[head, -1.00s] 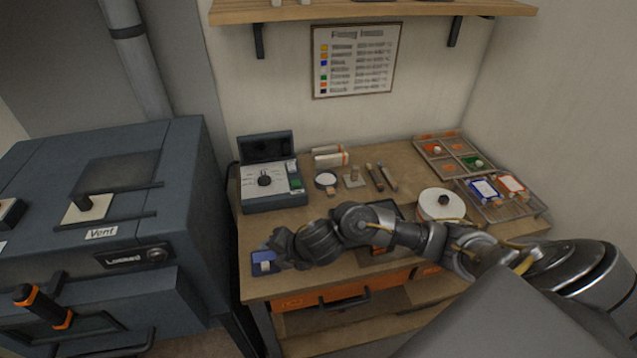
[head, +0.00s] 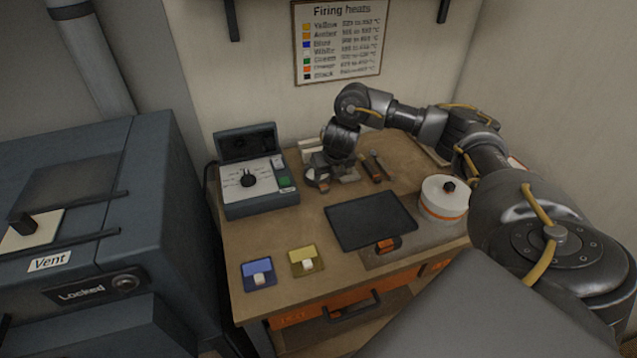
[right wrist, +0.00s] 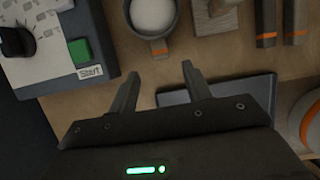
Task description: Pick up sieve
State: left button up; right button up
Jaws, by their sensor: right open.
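The sieve (right wrist: 153,15), a round pale disc in a grey rim with a short orange-banded handle, lies on the bench at the top of the right wrist view. In the head view it is largely hidden by my right gripper. My right gripper (right wrist: 159,72) is open and empty, its two fingers pointing toward the sieve. The handle's end lies just beyond the gap between the fingertips, apart from them. My left gripper is not in view.
A control box (head: 250,185) with a green Start button stands left of the sieve. A stamp-like block (right wrist: 215,18) and banded tools (right wrist: 268,22) lie to its right. A dark tray (head: 370,221), a white round pot (head: 444,197) and blue (head: 258,276) and yellow (head: 307,260) dishes are nearer.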

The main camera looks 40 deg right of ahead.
aim_at(324, 187)
jog(key=shift+b+x, duration=0.3)
jog(key=shift+x, duration=3.65)
jog(key=shift+s, duration=0.1)
jog(key=shift+c, duration=0.4)
grip_shut()
